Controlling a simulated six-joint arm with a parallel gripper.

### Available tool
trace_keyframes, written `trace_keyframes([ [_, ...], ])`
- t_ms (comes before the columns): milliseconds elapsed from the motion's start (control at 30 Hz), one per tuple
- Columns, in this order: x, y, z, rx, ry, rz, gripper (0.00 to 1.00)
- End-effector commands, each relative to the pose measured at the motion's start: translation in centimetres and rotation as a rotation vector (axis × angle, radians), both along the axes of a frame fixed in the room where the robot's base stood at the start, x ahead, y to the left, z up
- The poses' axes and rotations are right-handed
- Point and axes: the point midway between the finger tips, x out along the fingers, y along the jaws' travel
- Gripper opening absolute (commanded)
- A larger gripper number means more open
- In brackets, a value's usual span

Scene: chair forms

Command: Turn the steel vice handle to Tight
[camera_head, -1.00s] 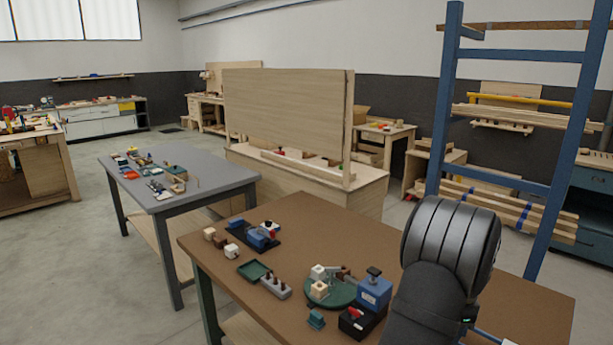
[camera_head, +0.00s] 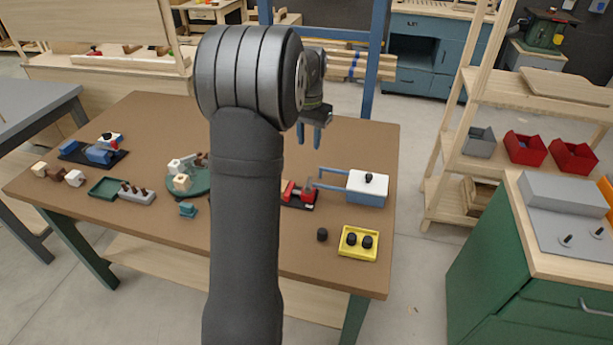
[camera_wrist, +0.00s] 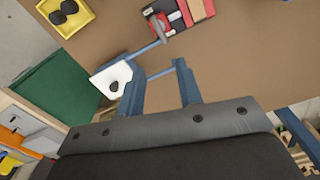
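A red vice (camera_head: 291,190) sits on a black base on the brown table, partly hidden behind my arm. A grey bar, seemingly its handle (camera_head: 311,184), stands at its right end. The vice also shows at the top of the wrist view (camera_wrist: 159,24), with the grey bar beside it. I cannot read a Tight mark. My gripper (camera_head: 310,140) hangs above the table, pointing down, apart from the vice. In the wrist view its two blue fingers (camera_wrist: 158,88) are spread, with nothing held between them.
A blue box with a white lid (camera_head: 368,187) stands right of the vice, two blue rails reaching toward it. A yellow tray (camera_head: 359,242) with black knobs and a loose black knob (camera_head: 322,234) lie in front. A green turntable (camera_head: 199,181) stands left of my arm.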

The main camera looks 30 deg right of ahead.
Motion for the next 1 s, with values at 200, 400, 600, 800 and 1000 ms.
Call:
trace_keyframes([
  [200,-0.3,0.3,2.7,0.0,0.0,0.14,0.33],
  [400,-0.3,0.3,0.4,0.004,0.002,0.146,0.33],
  [600,-0.3,0.4,-4.0,0.004,0.002,0.145,0.33],
  [800,-0.3,0.4,-8.4,0.003,0.002,0.144,0.33],
  [1000,-0.3,0.3,-12.0,0.001,-0.001,0.144,0.33],
])
